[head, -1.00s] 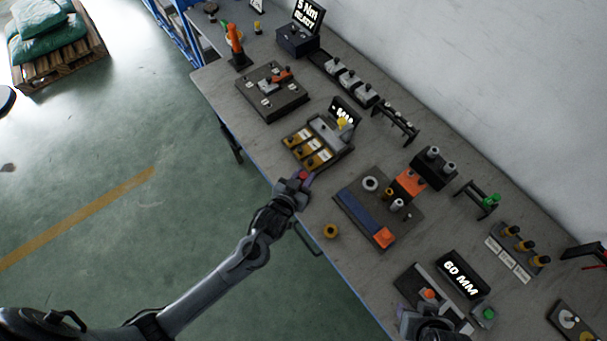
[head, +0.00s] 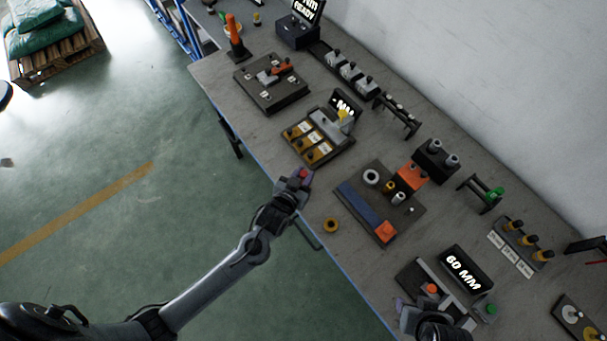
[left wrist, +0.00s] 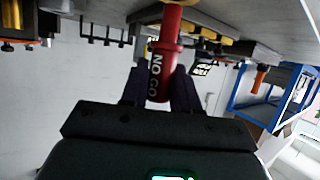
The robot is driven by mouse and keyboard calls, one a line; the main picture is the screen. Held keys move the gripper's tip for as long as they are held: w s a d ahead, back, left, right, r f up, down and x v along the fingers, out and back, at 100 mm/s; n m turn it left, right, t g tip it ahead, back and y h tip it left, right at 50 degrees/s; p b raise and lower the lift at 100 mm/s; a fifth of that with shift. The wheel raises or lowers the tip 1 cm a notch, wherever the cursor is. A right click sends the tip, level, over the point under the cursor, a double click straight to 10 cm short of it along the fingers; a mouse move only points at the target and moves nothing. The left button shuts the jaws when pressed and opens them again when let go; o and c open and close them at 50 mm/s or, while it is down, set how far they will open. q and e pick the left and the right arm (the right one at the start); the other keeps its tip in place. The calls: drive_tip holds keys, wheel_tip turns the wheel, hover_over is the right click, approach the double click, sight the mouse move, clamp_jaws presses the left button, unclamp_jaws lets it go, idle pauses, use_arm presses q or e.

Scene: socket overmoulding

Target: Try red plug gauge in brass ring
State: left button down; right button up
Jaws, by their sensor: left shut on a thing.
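My left gripper (head: 301,178) is shut on the red plug gauge (head: 304,173), at the near edge of the bench. In the left wrist view the red plug gauge (left wrist: 163,72), marked "NO GO", stands between the two dark fingers (left wrist: 160,92). Its narrower end points to the top of that picture, towards the bench. The brass ring (head: 331,224) lies on the bench near its front edge, below and to the right of the gauge in the head view. The gauge and ring are apart. My right gripper (head: 418,318) shows in part at the bottom; its jaws are unclear.
A tray with brass-coloured blocks (head: 318,140) sits above the left gripper. A fixture plate with a blue strip and orange blocks (head: 361,208) is right of the ring. A "60 MM" display (head: 464,272) stands at lower right. Bare bench surrounds the ring.

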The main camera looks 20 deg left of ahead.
drive_tip(key=shift+d+r+p, duration=0.1)
drive_tip(key=shift+r+p, duration=0.2)
drive_tip(key=shift+r, duration=0.05)
idle(0.6)
drive_tip(key=shift+r+p, duration=0.3)
drive_tip(key=shift+r, duration=0.05)
idle(0.4)
drive_tip(key=shift+r+p, duration=0.3)
drive_tip(key=shift+p, duration=0.05)
idle(0.5)
drive_tip(key=shift+f, duration=0.25)
idle(1.0)
drive_tip(key=shift+r, duration=0.25)
idle(0.6)
drive_tip(key=shift+r+p, duration=0.35)
drive_tip(key=shift+r, duration=0.15)
idle(0.5)
drive_tip(key=shift+r+p, duration=0.4)
drive_tip(key=shift+p, duration=0.15)
idle(0.4)
idle(0.6)
